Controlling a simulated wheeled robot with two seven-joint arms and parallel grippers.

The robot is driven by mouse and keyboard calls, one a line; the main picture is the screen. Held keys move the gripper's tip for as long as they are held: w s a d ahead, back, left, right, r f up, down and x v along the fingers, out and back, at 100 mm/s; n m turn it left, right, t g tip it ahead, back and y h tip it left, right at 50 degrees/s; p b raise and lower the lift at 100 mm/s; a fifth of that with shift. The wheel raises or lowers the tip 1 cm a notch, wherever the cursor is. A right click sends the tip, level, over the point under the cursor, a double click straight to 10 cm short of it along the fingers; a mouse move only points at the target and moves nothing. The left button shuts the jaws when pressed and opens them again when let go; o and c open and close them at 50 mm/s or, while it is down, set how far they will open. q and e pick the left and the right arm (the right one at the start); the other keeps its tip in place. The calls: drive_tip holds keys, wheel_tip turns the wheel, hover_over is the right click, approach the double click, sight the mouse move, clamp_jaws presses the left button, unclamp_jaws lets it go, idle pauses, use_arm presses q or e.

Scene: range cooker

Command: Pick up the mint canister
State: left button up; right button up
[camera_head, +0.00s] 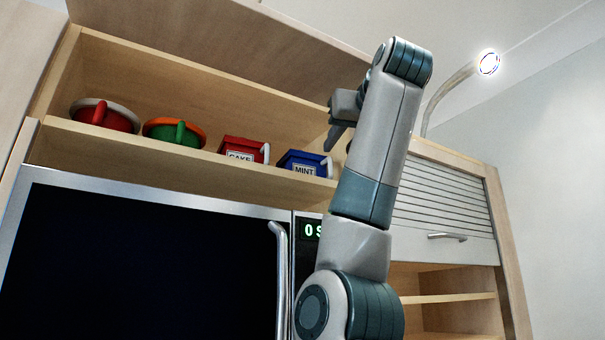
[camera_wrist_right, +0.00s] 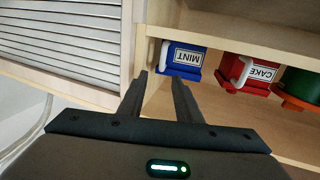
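The mint canister (camera_head: 304,164) is blue with a white "MINT" label and a white handle on its right side. It stands at the right of the open shelf in the head view. It also shows upside down in the right wrist view (camera_wrist_right: 184,60), just beyond the fingertips. My right gripper (camera_head: 335,128) is raised at the right end of the shelf, above and right of the canister. In the right wrist view its two fingers (camera_wrist_right: 161,80) are apart with nothing between them. The canister's lower part is hidden by the shelf edge in the head view. My left gripper is not in view.
A red cake canister (camera_head: 243,150) stands left of the mint one, then a green-and-orange pot (camera_head: 175,132) and a red pot with a white rim (camera_head: 105,115). A slatted shutter cabinet (camera_head: 440,200) is on the right. A dark oven door (camera_head: 140,265) is below.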

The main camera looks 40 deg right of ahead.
sight(331, 158)
drive_tip(key=p+x, duration=0.2)
drive_tip(key=x, duration=0.1)
drive_tip(key=shift+w, duration=0.4)
drive_tip(key=shift+w+d+f+p, duration=0.2)
drive_tip(key=shift+w+d+p, duration=0.15)
drive_tip(key=shift+w, duration=0.15)
drive_tip(key=shift+s+a, duration=0.1)
clamp_jaws()
